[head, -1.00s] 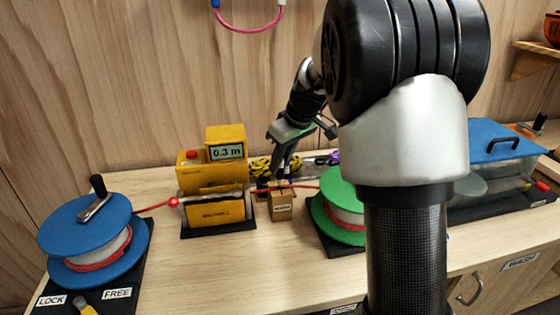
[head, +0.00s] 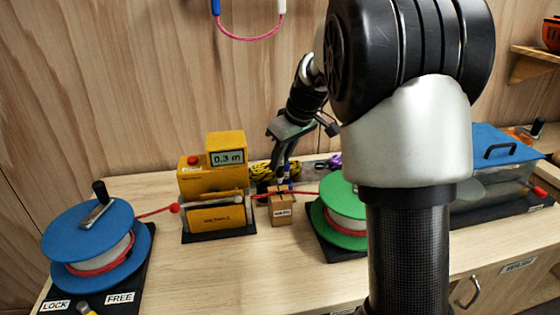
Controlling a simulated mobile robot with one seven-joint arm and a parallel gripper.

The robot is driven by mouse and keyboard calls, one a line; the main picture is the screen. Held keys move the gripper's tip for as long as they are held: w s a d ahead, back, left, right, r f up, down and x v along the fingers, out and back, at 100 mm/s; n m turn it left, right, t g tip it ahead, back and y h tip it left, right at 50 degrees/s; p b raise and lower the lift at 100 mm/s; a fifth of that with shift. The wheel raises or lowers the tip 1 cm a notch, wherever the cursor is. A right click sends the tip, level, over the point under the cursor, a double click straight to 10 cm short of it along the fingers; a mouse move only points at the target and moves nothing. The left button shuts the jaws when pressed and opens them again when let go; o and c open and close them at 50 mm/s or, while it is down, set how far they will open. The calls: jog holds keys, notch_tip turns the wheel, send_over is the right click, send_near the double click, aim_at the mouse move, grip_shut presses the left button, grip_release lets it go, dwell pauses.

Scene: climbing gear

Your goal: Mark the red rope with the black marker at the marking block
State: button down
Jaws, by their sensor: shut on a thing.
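The red rope (head: 157,211) runs from the blue reel (head: 80,235) on the left through the yellow length counter, which reads 0.3 m, over the marking block to the green reel (head: 342,225). The marking block (head: 281,211) is a small light-brown block with a label, between counter and green reel. My gripper (head: 282,176) points down just above the block. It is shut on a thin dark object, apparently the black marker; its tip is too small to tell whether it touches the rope.
The yellow counter (head: 212,180) stands close left of the block. A yellow-black rope coil (head: 261,170) and purple item (head: 334,161) lie behind. A blue-lidded clear box (head: 495,170) stands at the right. The bench front is clear.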

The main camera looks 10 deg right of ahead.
jog(key=shift+r+p, duration=1.7)
jog(key=shift+r, duration=1.05)
